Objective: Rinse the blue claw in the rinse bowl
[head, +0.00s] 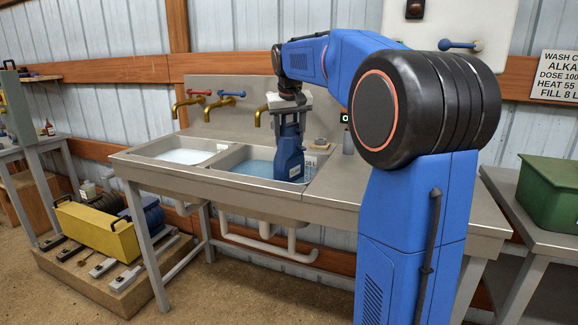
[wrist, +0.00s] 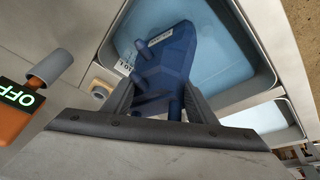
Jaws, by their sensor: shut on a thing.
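The blue claw (head: 289,158) hangs upright below my gripper (head: 290,117), over the right end of the right sink bowl (head: 225,157), which holds blue water. In the wrist view the claw (wrist: 168,55) sits between the two dark fingers of my gripper (wrist: 160,104), which is shut on it. A small white label shows on the claw. Its far end lies over the blue water (wrist: 222,45) in that view. I cannot tell whether its tip is in the water. The left bowl (head: 180,156) holds paler, whitish liquid.
Brass taps (head: 229,101) with red and blue handles stand behind the bowls. A device with a lit OFF sign (wrist: 20,95) and a grey knob is at the left of the wrist view. Steel counter (head: 335,197) lies to the right. A green box (head: 550,190) stands at far right.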

